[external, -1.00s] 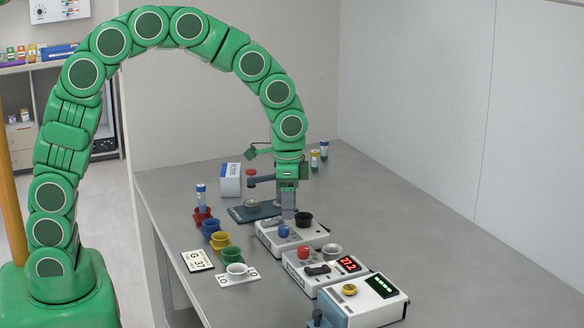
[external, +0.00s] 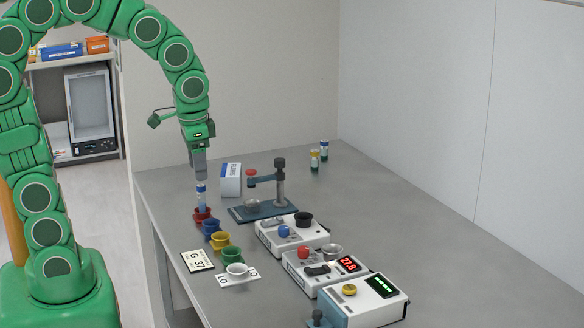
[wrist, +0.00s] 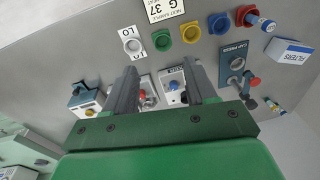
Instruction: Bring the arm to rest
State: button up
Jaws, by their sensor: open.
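My gripper (external: 199,168) is open and empty, raised above the table (external: 420,222). In the external view its fingers appear just above the blue-capped vial (external: 201,190), which stands in the red cup (external: 203,215). The wrist view shows both fingers (wrist: 162,72) spread apart with nothing between them. There the vial (wrist: 264,23) and red cup (wrist: 244,15) lie off to the upper right, well away from the fingers. The device with a red knob and the device with a blue knob (wrist: 172,86) show below, between the fingers.
Blue (external: 211,227), yellow (external: 220,241) and green (external: 229,256) cups and a white cup (external: 237,269) form a row. A cap press (external: 264,208), a FILTERS box (external: 230,181) and several devices (external: 362,301) stand nearby. The table's right side is clear.

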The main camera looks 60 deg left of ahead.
jog(key=s+d+f+n+g+h, duration=0.1)
jog(key=s+d+g, duration=0.1)
jog(key=s, duration=1.7)
jog(key=shift+s+d+g, duration=0.2)
jog(key=shift+d+g, duration=0.1)
jog(key=shift+d, duration=0.2)
